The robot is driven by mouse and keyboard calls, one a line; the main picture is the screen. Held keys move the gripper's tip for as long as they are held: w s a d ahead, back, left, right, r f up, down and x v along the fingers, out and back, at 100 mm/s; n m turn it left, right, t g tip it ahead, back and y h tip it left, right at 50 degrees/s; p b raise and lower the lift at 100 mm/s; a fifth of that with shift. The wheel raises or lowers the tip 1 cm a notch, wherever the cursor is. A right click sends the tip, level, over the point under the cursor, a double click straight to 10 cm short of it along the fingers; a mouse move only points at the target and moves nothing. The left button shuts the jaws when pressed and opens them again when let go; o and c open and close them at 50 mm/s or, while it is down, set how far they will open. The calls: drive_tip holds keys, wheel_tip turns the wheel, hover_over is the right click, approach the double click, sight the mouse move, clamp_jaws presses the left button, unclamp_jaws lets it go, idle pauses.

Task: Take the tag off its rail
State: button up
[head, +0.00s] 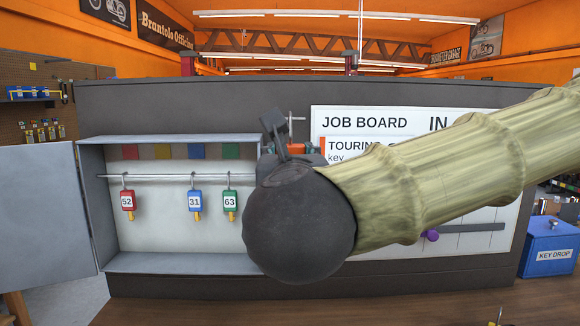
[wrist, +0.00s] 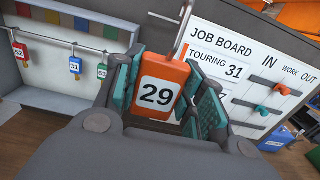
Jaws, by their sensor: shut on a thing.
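My gripper (wrist: 165,95) is shut on an orange tag (wrist: 158,88) numbered 29, held between its teal finger pads. The tag's metal hook (wrist: 180,32) rises above it and seems clear of the rail. In the head view my gripper (head: 292,150) is right of the open key cabinet, and only a bit of orange shows. The rail (head: 150,177) crosses the cabinet; its right end is hidden. On it hang a red tag 52 (head: 127,201), a blue tag 31 (head: 195,203) and a green tag 63 (head: 230,202). They also show in the wrist view.
The cabinet door (head: 45,210) stands open at the left. The job board (head: 380,125), partly hidden by my arm, reads TOURING 31 in the wrist view. A purple slider knob (head: 430,236) sits low on it. A blue KEY DROP box (head: 548,250) stands at the right.

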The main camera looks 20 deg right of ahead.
drive_tip(key=shift+b+v, duration=1.3)
drive_tip(key=shift+v, duration=0.65)
